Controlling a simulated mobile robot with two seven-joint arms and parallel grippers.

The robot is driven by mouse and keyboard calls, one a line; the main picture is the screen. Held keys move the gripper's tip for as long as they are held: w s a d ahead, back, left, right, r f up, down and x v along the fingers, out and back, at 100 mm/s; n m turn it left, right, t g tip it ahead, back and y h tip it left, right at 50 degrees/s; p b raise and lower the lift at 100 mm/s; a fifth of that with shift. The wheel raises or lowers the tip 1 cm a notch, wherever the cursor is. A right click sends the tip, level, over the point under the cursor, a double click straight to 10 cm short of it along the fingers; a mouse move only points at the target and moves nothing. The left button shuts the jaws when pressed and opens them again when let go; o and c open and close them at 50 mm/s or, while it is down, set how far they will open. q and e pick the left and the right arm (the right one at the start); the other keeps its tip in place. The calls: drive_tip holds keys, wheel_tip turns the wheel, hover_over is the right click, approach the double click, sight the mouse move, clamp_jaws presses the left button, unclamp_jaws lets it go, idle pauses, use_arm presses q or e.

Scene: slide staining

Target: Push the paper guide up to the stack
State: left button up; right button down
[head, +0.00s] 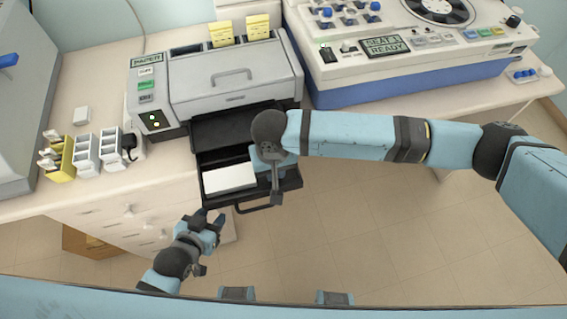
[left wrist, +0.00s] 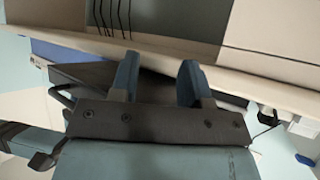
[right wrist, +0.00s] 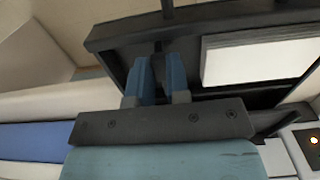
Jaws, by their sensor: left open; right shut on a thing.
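The white paper stack (head: 230,177) lies in the left part of the pulled-out black tray (head: 291,184). My right gripper (head: 274,172) reaches down into the tray, to the right of the stack. In the right wrist view its fingers (right wrist: 158,62) are shut on a thin dark piece, the paper guide (right wrist: 158,47). There the stack (right wrist: 260,60) is apart from the guide, with bare tray floor between them. In the head view my gripper hides the guide. My left gripper (head: 206,215) is open and empty in front of the drawers; its parted fingers show in the left wrist view (left wrist: 158,65).
The printer (head: 235,80) stands behind the tray on the counter. The tray's handle (head: 258,208) sticks out at the front. Small white and yellow racks (head: 87,155) stand at the left. A blue-and-white machine (head: 400,88) stands at the right.

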drive_tip(key=c, duration=1.1)
unclamp_jaws()
drive_tip(key=shift+d, duration=0.1)
drive_tip(key=shift+r, duration=0.15)
wheel_tip(320, 180, up, 14)
drive_tip(key=shift+f+b, duration=0.2)
drive_tip(key=shift+b, duration=0.25)
